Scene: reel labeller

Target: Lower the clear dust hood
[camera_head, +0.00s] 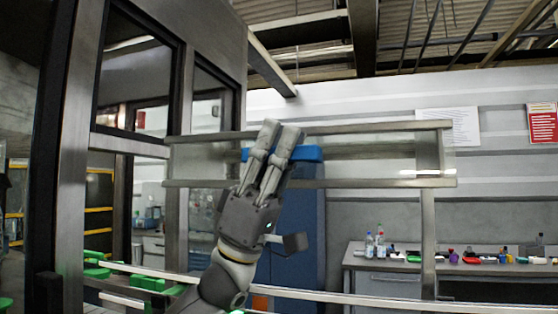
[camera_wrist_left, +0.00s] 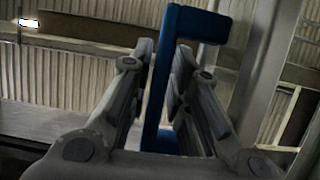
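The clear dust hood (camera_head: 378,152) is a see-through panel between two horizontal metal rails in the head view. It stands raised, with an open gap below its lower rail. A blue handle (camera_head: 308,153) sits on its front; it also shows in the left wrist view (camera_wrist_left: 203,24) as a blue bracket. My left gripper (camera_head: 278,138) reaches up from below to the handle. In the left wrist view its fingers (camera_wrist_left: 163,68) close in on both sides of the blue bar and appear to touch it. My right gripper is not in view.
A grey metal post (camera_head: 428,240) stands at the right, and a dark-framed cabinet (camera_head: 75,130) at the left. A horizontal bar (camera_head: 350,299) crosses low in front. Behind is a bench (camera_head: 375,265) with bottles and small coloured items. A blue cabinet (camera_head: 305,230) stands behind my arm.

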